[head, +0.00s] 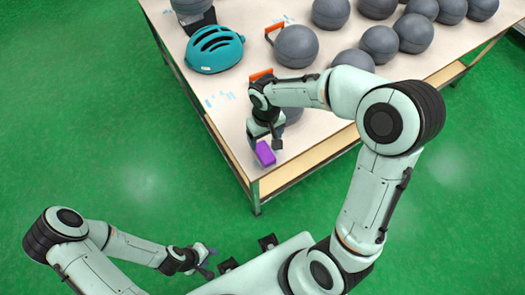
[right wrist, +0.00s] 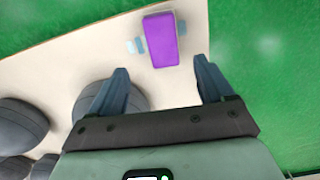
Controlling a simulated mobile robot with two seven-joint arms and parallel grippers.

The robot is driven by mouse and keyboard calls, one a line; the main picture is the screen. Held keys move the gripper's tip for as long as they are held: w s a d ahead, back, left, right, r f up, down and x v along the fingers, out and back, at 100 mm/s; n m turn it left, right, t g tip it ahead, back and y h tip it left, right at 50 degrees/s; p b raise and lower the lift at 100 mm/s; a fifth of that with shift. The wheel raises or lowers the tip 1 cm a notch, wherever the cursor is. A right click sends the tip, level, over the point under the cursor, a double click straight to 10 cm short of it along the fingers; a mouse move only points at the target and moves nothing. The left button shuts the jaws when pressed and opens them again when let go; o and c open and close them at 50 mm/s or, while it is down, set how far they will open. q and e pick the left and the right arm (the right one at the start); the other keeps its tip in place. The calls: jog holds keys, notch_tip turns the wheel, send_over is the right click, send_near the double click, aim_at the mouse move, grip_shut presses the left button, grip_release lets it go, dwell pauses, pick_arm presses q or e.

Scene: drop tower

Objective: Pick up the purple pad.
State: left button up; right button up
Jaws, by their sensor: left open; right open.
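The purple pad (head: 265,154) is a small block lying on the table near its front corner. In the right wrist view the purple pad (right wrist: 161,39) lies ahead of the fingertips, roughly between their lines, with pale blue marks on the table at its sides. My right gripper (head: 265,138) is just above and beside the pad. In the right wrist view my right gripper (right wrist: 161,75) is open, its two fingers apart with nothing between them. My left gripper (head: 208,262) is low at the left, away from the table and empty.
The table (head: 222,112) ends close to the pad, with green floor (head: 130,140) beyond. A teal helmet (head: 214,50) and several grey balls (head: 296,46) stand farther back. A grey ball (right wrist: 108,100) lies close to my right gripper's left finger in the wrist view.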

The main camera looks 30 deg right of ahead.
send_over(264, 152)
jog(key=f, duration=0.4)
jog(key=shift+d+f, duration=0.1)
jog(key=shift+d, duration=0.15)
jog(key=shift+a+f, duration=0.15)
jog(key=shift+f, duration=2.65)
pick_arm(q)
jog(key=shift+s+f, duration=0.2)
jog(key=shift+f, duration=0.05)
pick_arm(e)
jog(key=c, duration=1.1)
jog(key=shift+r, duration=0.1)
pick_arm(q)
jog(key=shift+w+r+p, duration=0.8)
jog(key=shift+w+r, duration=0.2)
jog(key=shift+r, duration=0.25)
pick_arm(e)
notch_tip(264, 152, up, 20)
